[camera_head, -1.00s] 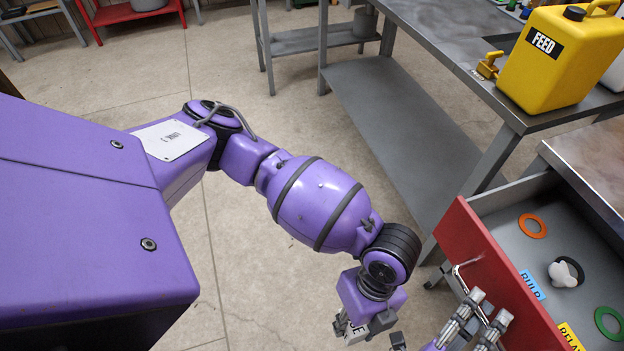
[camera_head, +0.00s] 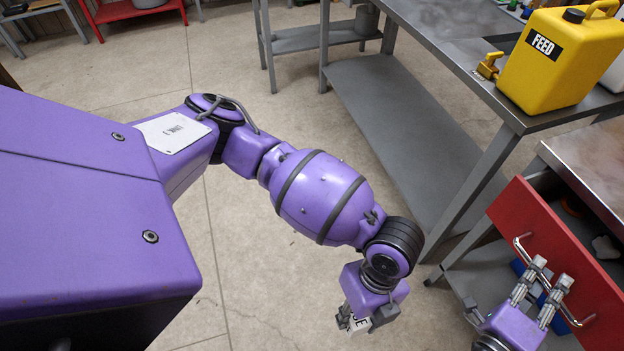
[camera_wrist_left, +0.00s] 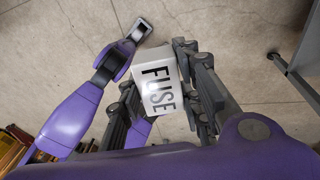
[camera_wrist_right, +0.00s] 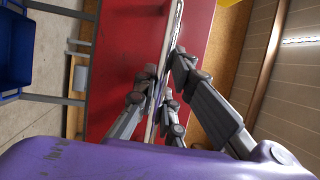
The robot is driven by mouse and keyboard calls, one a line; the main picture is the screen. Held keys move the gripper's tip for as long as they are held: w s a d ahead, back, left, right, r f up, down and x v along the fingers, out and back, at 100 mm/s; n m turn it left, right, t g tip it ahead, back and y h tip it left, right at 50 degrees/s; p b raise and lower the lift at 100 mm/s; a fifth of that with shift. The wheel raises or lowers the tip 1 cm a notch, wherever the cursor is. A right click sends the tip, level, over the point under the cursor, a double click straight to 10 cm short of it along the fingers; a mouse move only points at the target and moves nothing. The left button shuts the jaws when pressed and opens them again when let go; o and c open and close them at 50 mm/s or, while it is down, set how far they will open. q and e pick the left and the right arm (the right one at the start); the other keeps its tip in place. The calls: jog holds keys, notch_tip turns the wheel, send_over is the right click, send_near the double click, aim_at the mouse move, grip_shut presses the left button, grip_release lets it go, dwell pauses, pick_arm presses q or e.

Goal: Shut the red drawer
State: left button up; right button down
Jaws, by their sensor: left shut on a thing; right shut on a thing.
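The red drawer (camera_head: 545,222) is at the right in the head view and stands partly out of its metal bench. My right gripper (camera_head: 551,275) is shut on the drawer's metal handle (camera_head: 519,245). In the right wrist view its fingers (camera_wrist_right: 160,95) close around the handle bar in front of the red face (camera_wrist_right: 195,45). My left gripper (camera_head: 357,322) is shut on a white box marked FUSE (camera_wrist_left: 160,82), held over the floor, apart from the drawer.
A grey bench (camera_head: 440,48) with a lower shelf stands behind, carrying a yellow FEED can (camera_head: 560,65). The drawer's bench top (camera_head: 590,160) is at the right. A blue bin (camera_wrist_right: 15,45) is below the drawer. The floor between my left arm and the benches is clear.

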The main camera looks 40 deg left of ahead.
jog(key=w+d, duration=0.1)
jog(key=w, duration=0.1)
jog(key=w+d, duration=0.2)
jog(key=w, duration=0.1)
jog(key=w+d+b, duration=0.1)
jog(key=w+d, duration=0.1)
jog(key=shift+w+d+f, duration=0.1)
jog(key=shift+w+d, duration=0.1)
jog(key=shift+w, duration=0.2)
jog(key=shift+d, duration=0.1)
jog(key=shift+w, duration=0.1)
jog(key=c, duration=1.8)
grip_release()
jog(key=shift+w, duration=0.15)
jog(key=v, duration=1.2)
